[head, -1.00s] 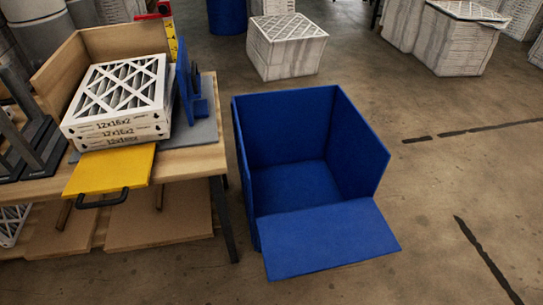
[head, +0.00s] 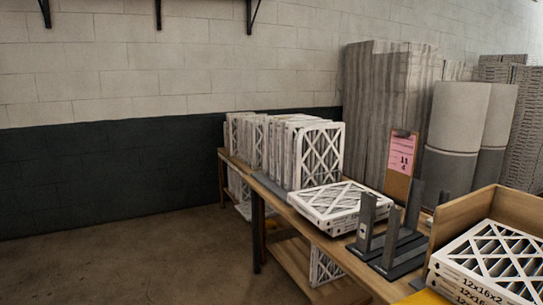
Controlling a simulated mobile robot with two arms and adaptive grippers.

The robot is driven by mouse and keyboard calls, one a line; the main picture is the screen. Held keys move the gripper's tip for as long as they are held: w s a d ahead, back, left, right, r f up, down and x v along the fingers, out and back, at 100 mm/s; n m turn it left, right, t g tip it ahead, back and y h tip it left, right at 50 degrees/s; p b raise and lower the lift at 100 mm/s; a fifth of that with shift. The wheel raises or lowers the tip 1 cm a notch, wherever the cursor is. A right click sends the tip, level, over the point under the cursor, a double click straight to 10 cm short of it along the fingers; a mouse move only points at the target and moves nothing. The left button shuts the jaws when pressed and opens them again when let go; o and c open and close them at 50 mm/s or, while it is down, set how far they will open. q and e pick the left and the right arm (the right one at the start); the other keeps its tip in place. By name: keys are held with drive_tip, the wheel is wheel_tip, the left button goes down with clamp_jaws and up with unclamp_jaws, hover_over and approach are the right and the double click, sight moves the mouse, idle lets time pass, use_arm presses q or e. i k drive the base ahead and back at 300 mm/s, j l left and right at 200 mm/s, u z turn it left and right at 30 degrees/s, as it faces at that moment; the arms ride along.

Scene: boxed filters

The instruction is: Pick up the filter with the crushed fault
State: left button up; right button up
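Several white-framed filters stand upright in a row (head: 285,150) on the far part of the wooden table. The nearest upright one (head: 320,156) shows its lattice face. A flat filter stack (head: 340,205) lies in front of that row. Another stack, marked 12x16x2 (head: 493,262), sits in a wooden tray at the lower right. From here I cannot tell which filter is crushed. Neither of my grippers is in view.
The wooden table (head: 320,240) runs from the middle to the lower right. A dark metal stand (head: 388,245) and a clipboard with a pink sheet (head: 402,157) are on it. More filters sit on the shelf below. Open floor (head: 150,265) lies at the left.

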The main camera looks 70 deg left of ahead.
sight(318, 148)
drive_tip(key=u, duration=1.85)
drive_tip(key=i+j+z, duration=0.1)
drive_tip(key=i+j, duration=0.15)
drive_tip(key=i, duration=0.2)
drive_tip(key=i+j+z, duration=0.1)
drive_tip(key=i+j, duration=0.2)
drive_tip(key=i, duration=0.15)
